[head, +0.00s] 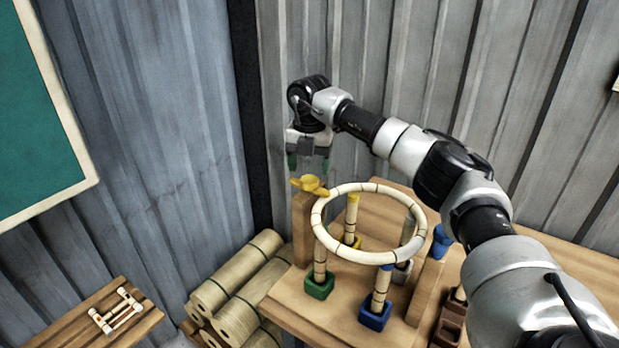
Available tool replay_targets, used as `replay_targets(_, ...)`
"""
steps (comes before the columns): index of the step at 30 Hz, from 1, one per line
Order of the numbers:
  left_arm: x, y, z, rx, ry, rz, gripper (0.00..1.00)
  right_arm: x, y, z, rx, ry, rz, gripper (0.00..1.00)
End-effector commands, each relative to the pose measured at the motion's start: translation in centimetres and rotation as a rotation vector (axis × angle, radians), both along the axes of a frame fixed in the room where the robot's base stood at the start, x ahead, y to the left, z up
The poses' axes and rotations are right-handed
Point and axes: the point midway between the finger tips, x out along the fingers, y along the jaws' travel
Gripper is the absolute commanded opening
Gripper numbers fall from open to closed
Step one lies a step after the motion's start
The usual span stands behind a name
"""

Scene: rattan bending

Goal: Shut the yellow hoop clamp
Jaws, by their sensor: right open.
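The yellow hoop clamp (311,184) sits on top of a wooden post (302,230) at the back left of the wooden workbench. A pale rattan hoop (421,236) lies level beside it, on upright rattan legs standing in coloured sockets. The clamp is close to the hoop's left edge; I cannot tell whether it touches the hoop or how far it is open. My right gripper (308,162) is open, points down and hangs just above the clamp, apart from it. My left gripper is not in view.
A green socket (319,286), a blue socket (375,315) and another blue block (441,241) are on the bench. Rattan rolls (235,275) lie left of it. A low wooden table (140,335) bears a small rattan frame (118,311). Corrugated walls close off the back.

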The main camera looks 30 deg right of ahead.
Motion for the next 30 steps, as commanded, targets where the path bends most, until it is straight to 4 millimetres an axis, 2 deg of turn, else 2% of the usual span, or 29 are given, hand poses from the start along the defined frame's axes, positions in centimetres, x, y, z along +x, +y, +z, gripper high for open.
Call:
replay_targets(1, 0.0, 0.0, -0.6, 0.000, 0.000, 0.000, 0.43, 0.1, 0.1, 1.0, 0.001, -0.006, 0.000, 0.69)
replay_targets(6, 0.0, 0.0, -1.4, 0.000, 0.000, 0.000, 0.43, 0.1, 0.0, 4.4, 0.002, -0.005, 0.000, 0.69)
replay_targets(12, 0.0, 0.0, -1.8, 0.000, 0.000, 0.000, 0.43, 0.1, 0.0, 6.8, 0.001, -0.003, -0.001, 0.69)
replay_targets(17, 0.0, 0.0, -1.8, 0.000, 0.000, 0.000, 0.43, 0.0, 0.0, 7.4, 0.001, -0.001, -0.001, 0.69)
replay_targets(30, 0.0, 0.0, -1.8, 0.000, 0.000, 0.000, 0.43, 0.0, 0.0, 7.4, 0.001, -0.001, -0.001, 0.69)
